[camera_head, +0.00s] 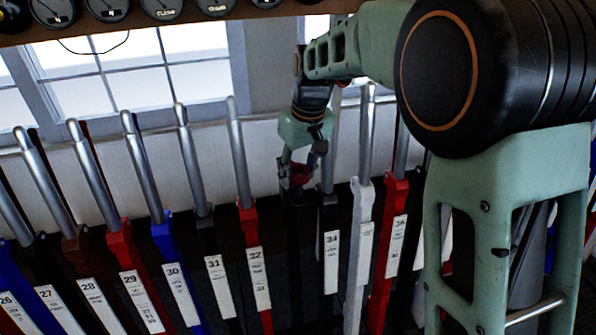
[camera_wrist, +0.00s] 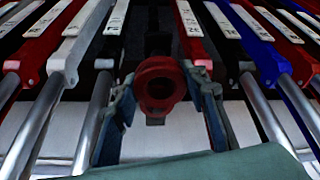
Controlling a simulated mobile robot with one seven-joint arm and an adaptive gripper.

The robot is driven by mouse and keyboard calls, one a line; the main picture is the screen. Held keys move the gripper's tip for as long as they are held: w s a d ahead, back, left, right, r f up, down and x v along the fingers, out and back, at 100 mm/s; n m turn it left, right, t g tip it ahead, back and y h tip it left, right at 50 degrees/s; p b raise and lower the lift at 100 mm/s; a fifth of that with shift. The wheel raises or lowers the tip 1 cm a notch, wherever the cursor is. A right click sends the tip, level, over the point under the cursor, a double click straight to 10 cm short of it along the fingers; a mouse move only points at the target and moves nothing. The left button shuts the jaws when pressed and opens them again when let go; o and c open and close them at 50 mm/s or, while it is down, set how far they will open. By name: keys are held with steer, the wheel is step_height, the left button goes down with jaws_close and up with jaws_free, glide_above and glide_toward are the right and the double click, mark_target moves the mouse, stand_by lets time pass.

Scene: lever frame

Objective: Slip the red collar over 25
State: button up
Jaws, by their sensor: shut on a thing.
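The red collar (camera_wrist: 177,72) is a ring with a dark round opening, held between the two fingers of my gripper (camera_wrist: 161,92) in the wrist view. In the head view, my gripper (camera_head: 297,174) hangs in the lever row between 32 and 34, with a bit of red collar (camera_head: 300,173) showing at its fingers. A black lever body (camera_head: 294,225) stands right below or behind it; I cannot tell whether the collar touches it. Lever 25 is not readable in either view. The lowest number I can read is 26 (camera_head: 6,300), at the left edge.
Closely spaced levers with steel handles flank my gripper, including red 32 (camera_head: 249,222) to the left and black 34 (camera_head: 331,222) to the right. Gauges (camera_head: 107,8) sit on a shelf above. My arm covers the right side. Free room shows above the handles, before the window.

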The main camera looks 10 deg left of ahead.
mark_target(298, 196)
steer(key=shift+f+b, duration=1.4)
steer(key=shift+f, duration=0.8)
steer(key=shift+f, duration=0.15)
steer(key=o, duration=1.2)
steer(key=shift+o, duration=1.1)
steer(key=shift+s+d+r+p, duration=0.25)
steer(key=shift+r+p, duration=0.7)
steer(key=shift+r, duration=0.55)
steer(key=shift+s+d+r+p, duration=0.2)
steer(key=shift+r+p, duration=0.7)
steer(key=shift+r, duration=0.55)
steer(key=shift+s+d+r+p, duration=0.15)
steer(key=shift+s+r+p, duration=0.1)
steer(key=shift+r+p, duration=1)
steer(key=shift+r+b, duration=0.2)
steer(key=shift+b, duration=0.15)
